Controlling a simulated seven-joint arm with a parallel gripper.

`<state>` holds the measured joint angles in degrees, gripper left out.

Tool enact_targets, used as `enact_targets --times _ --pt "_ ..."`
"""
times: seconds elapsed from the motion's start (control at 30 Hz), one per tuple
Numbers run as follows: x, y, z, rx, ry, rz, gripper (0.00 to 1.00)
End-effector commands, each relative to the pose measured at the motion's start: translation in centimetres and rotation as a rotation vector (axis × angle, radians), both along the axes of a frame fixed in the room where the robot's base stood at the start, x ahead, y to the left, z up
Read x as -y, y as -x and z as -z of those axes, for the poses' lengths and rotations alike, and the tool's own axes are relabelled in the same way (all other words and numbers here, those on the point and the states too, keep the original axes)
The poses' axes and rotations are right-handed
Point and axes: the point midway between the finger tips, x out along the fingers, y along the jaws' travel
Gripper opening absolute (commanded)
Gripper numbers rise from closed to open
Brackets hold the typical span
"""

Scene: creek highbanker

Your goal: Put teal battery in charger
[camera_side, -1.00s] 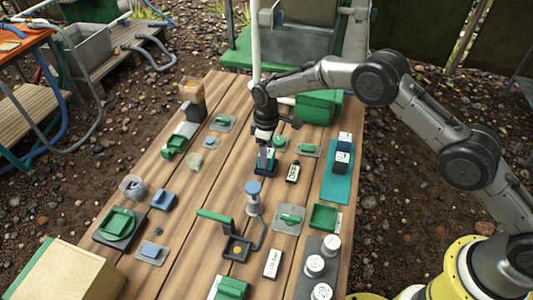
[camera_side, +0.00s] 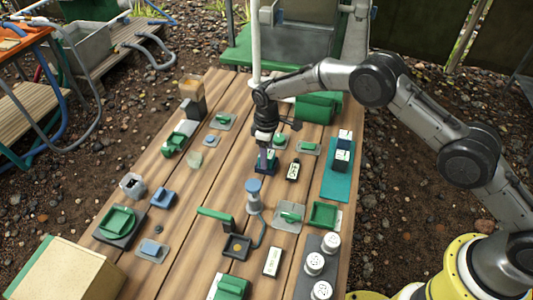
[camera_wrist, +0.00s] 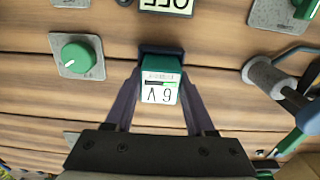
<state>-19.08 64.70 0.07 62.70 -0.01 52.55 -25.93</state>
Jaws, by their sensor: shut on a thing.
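The teal battery (camera_wrist: 160,88) has a white face marked "6 V" and sits between the fingertips of my gripper (camera_wrist: 157,98) in the wrist view. My gripper is shut on it, with one finger on each side. A dark blue holder (camera_wrist: 160,50), which looks like the charger, shows right behind and around the battery's far end. In the side view my gripper (camera_side: 267,158) points down at the dark blue holder (camera_side: 266,168), low over the table. I cannot tell how deep the battery sits in it.
A black-framed "OFF" sign (camera_wrist: 166,6) lies close to the holder. Two white-and-black blocks (camera_side: 342,150) stand on a teal mat (camera_side: 337,186). A blue-topped post (camera_side: 254,190) stands nearer the side camera.

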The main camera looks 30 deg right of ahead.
Motion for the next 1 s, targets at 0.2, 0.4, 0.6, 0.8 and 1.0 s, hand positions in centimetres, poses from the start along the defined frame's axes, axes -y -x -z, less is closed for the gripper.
enact_targets --times 0.2,0.4,0.6,0.8,1.0 --pt "0.0 -0.1 -0.1 0.003 -0.001 0.0 0.0" --pt "0.0 -0.1 0.0 0.002 -0.001 0.0 0.78" --pt "0.0 0.0 0.0 0.001 0.0 0.0 0.9" --pt "0.0 0.0 -0.2 0.0 0.0 0.0 0.9" --pt "0.0 -0.1 -1.7 0.002 -0.001 0.0 0.9"
